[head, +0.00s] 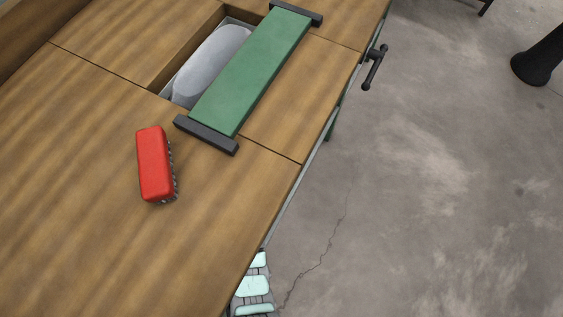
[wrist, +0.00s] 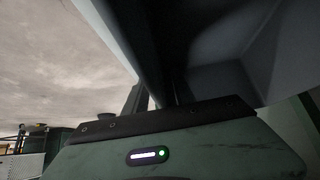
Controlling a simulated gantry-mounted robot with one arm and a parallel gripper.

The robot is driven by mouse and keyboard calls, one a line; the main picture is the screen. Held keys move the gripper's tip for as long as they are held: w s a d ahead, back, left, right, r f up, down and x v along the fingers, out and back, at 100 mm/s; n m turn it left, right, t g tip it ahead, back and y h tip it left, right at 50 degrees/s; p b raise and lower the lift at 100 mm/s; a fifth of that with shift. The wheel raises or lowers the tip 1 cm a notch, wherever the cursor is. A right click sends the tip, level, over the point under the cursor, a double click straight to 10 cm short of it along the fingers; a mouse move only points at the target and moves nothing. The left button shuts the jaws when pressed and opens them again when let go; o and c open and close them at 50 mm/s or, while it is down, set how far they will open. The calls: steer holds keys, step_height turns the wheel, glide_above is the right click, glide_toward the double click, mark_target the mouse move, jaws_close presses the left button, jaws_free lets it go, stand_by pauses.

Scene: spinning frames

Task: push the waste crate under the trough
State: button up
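No waste crate shows clearly in the head view. At the bottom edge, beside the bench, a grey gridded thing with pale mint pieces (head: 253,287) is partly cut off; I cannot tell whether it is the crate. A recessed trough-like opening (head: 157,87) in the wooden bench top holds a pale grey rounded thing (head: 212,63). The fingers are lost in dark shapes. Pale blue-grey surfaces (wrist: 225,75) are close at upper right.
A green board (head: 252,70) with black end bars lies across the opening. A red block-like brush (head: 154,165) lies on the bench top (head: 80,200). A black handle (head: 375,66) juts from the bench side. The concrete floor (head: 430,200) at right is mostly clear, with a dark post base (head: 535,65).

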steer(key=shift+c, duration=0.5)
jaws_close()
stand_by(0.8)
